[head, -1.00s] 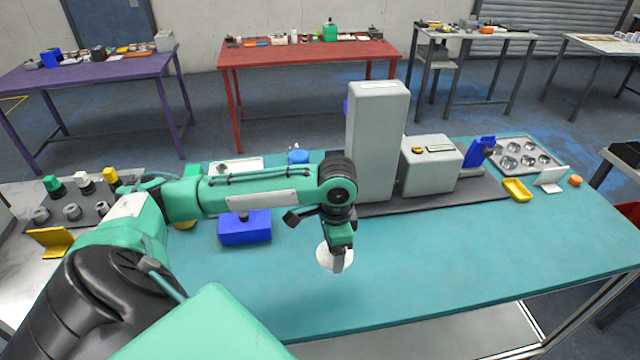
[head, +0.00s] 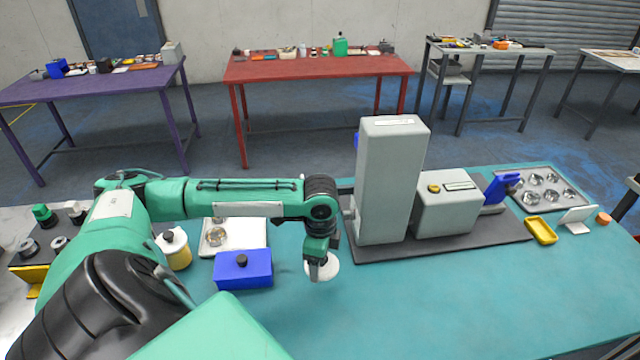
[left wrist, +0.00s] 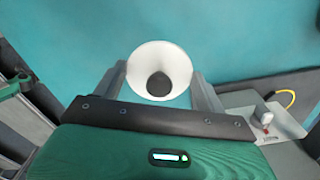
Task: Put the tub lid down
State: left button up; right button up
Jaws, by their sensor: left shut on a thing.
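The tub lid (head: 331,268) is a white disc. In the left wrist view the lid (left wrist: 175,58) shows with a dark knob in its middle. My left gripper (head: 319,270) is shut on the lid, to the right of the blue box, over the front part of the teal table. The gripper (left wrist: 160,85) has one finger on each side of the lid in the left wrist view. I cannot tell whether the lid touches the table. A yellow tub (head: 180,260) with a pale top and dark knob stands left of the blue box. My right gripper is not in view.
A blue box (head: 243,275) with a dark knob and a white tray (head: 250,232) lie left of the gripper. A tall grey machine (head: 390,190) stands close behind right, on a dark base (head: 430,248).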

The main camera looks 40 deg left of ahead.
aim_at(320, 285)
pick_arm(q)
notch_tip(320, 285, down, 2)
jog(key=shift+f, duration=0.25)
jog(key=shift+s+f, duration=0.1)
jog(key=shift+f, duration=0.45)
notch_tip(320, 285, down, 4)
jog(key=shift+r+p, duration=0.1)
jog(key=shift+p, duration=0.45)
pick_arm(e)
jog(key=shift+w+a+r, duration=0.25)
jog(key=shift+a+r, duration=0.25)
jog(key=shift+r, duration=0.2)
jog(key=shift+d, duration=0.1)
pick_arm(q)
jog(key=o, duration=1)
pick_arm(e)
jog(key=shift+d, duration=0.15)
